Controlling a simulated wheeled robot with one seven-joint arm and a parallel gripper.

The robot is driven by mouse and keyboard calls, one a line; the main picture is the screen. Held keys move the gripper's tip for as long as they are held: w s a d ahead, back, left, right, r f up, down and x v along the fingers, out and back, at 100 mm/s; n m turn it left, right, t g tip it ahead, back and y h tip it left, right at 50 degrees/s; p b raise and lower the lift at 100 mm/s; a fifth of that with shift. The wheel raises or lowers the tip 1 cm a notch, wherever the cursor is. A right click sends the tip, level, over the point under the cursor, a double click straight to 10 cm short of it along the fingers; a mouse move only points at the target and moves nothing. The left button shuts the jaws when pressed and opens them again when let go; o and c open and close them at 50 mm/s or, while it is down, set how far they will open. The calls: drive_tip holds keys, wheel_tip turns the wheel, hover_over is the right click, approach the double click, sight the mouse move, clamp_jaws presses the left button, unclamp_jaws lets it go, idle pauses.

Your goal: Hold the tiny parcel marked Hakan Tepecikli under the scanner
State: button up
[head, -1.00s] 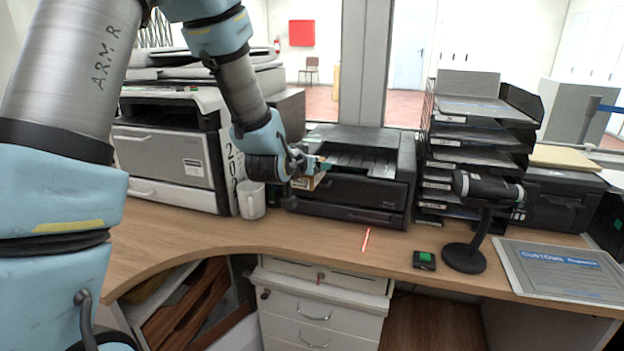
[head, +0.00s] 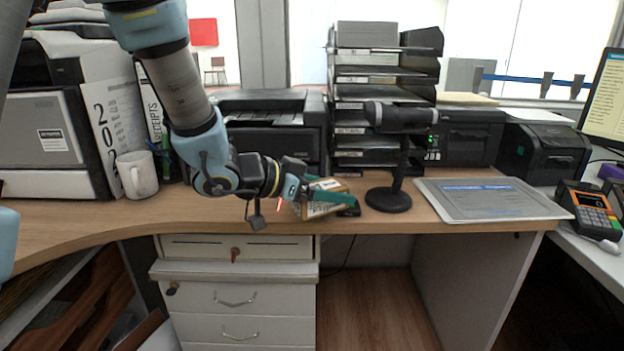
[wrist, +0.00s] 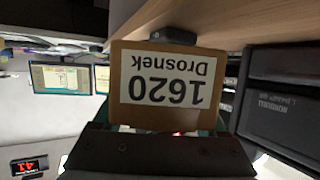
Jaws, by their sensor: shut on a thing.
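My gripper (head: 326,193) is shut on a small brown parcel (head: 316,210) and holds it above the front of the desk, left of the scanner's stand. In the wrist view the parcel (wrist: 123,88) shows a white label reading "1620 Drosnek", upside down in the picture. The name Hakan Tepecikli cannot be seen on the side in view. The black scanner (head: 400,117) sits on an upright stand with a round base (head: 388,199). A short red light line (head: 281,204) shows by my gripper, left of the parcel.
A customs tablet or board (head: 490,199) lies right of the scanner. Letter trays (head: 362,95) and a printer (head: 270,120) stand behind. A white mug (head: 137,174) stands at left. A card terminal (head: 590,208) is at far right. The desk's front edge is close below the parcel.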

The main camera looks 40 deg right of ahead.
drive_tip(key=shift+d+f, duration=0.1)
drive_tip(key=shift+d, duration=0.15)
drive_tip(key=w+d, duration=0.4)
drive_tip(key=shift+w+p, duration=0.3)
drive_tip(key=shift+p, duration=0.05)
drive_tip(key=shift+a, duration=0.1)
drive_tip(key=shift+s, duration=0.1)
